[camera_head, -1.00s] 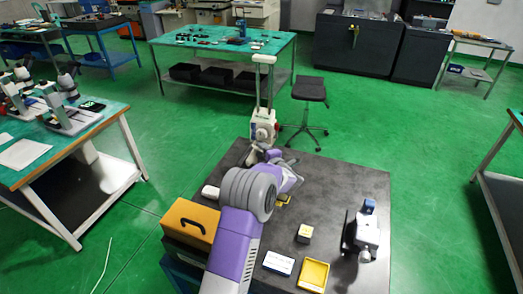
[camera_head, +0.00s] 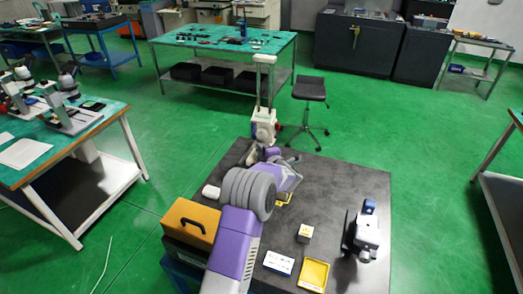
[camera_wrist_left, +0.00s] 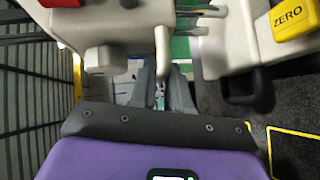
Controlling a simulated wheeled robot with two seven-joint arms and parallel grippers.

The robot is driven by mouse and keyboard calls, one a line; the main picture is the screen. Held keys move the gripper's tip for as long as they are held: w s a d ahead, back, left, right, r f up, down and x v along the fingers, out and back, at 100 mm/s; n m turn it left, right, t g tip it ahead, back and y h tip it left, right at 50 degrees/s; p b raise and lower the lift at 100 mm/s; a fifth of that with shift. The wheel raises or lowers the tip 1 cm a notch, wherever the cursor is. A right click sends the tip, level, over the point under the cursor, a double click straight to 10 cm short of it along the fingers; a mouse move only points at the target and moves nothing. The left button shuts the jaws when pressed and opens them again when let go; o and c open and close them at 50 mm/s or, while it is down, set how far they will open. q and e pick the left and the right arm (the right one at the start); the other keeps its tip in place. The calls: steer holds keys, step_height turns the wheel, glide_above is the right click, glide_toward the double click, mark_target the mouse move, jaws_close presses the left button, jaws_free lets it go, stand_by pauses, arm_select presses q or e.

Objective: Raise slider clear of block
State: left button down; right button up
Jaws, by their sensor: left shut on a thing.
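A white height gauge with a tall pale column (camera_head: 264,85) stands at the far edge of the dark table. Its white slider body (camera_head: 264,126), with a red mark, sits low on the column. My left gripper (camera_head: 259,153) reaches to the gauge's lower part, largely hidden by my own wrist. In the left wrist view, my left gripper's grey fingers (camera_wrist_left: 160,92) are shut on a part of the slider, between two white bodies. The right body (camera_wrist_left: 228,45) carries a yellow ZERO button. I cannot make out the block or any gap above it. My right gripper is not in view.
The table's right part has bare room.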

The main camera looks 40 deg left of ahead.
mark_target(259, 135)
arm_select(q)
step_height(259, 135, up, 6)
steer(key=shift+f+p, duration=0.1)
steer(key=shift+p, duration=0.75)
steer(key=c, duration=1.2)
jaws_free()
steer(key=shift+f, duration=0.1)
steer(key=shift+o, duration=0.2)
steer(key=shift+d, duration=0.1)
steer(key=v, duration=0.7)
steer(key=shift+d, duration=0.2)
steer(key=shift+s, duration=0.1)
